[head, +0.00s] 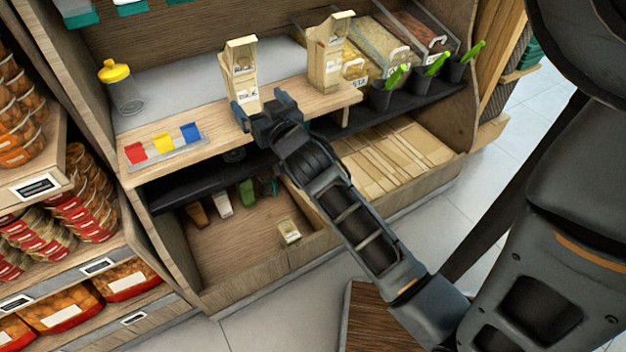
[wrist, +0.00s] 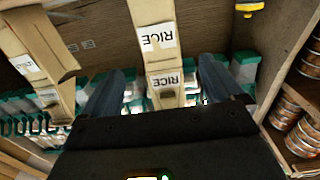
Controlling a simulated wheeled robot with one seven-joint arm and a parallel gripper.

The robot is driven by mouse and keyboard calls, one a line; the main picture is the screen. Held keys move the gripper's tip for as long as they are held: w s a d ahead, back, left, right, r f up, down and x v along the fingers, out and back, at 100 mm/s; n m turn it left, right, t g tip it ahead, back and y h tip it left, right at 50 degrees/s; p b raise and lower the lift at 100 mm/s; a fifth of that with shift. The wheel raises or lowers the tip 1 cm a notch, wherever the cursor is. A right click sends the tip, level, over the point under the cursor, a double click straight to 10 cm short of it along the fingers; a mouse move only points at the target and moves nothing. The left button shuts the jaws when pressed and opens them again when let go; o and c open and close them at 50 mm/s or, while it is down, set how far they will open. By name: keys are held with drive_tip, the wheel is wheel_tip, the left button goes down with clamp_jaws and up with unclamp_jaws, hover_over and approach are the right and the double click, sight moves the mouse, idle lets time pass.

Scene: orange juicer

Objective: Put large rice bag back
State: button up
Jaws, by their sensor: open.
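A tall beige paper bag (head: 241,72) stands upright on the wooden shelf board (head: 185,128). In the wrist view the same bag (wrist: 151,15) carries white labels reading RICE. My gripper (head: 262,106) is open at this bag's base, with one finger on each side in the wrist view (wrist: 160,85). Gaps show between the fingers and the bag; its lower part is partly hidden by my gripper. A second, similar tall bag (head: 328,60) stands to the right on the same board, and at the left in the wrist view (wrist: 30,50); I cannot read its label.
A yellow-lidded jar (head: 122,88) and a tray with red, yellow and blue pieces (head: 163,145) are left of my gripper. Bulk bins with green-handled scoops (head: 396,77) stand right. Below, a wooden compartment holds a small labelled bag (head: 289,232) and several packets.

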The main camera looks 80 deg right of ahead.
drive_tip(key=s+a+f+n+t+y, duration=0.1)
drive_tip(key=s+a+f+n+y, duration=0.1)
drive_tip(key=a, duration=0.5)
drive_tip(key=s+a+f+n+t+y, duration=0.1)
drive_tip(key=a+y, duration=0.1)
drive_tip(key=a, duration=0.5)
drive_tip(key=s+a+f+n+t+y, duration=0.1)
drive_tip(key=s+a+f+n+y, duration=0.15)
drive_tip(key=a, duration=0.45)
drive_tip(key=s+a+r+n+y, duration=0.2)
drive_tip(key=s+a+r+y, duration=0.1)
drive_tip(key=s+a, duration=0.3)
drive_tip(key=s+a+r+n+y, duration=0.2)
drive_tip(key=s+a+r+y, duration=0.1)
drive_tip(key=s+a, duration=0.4)
drive_tip(key=shift+s+r+y, duration=0.2)
drive_tip(key=shift+s+y, duration=0.45)
drive_tip(key=shift+s, duration=0.35)
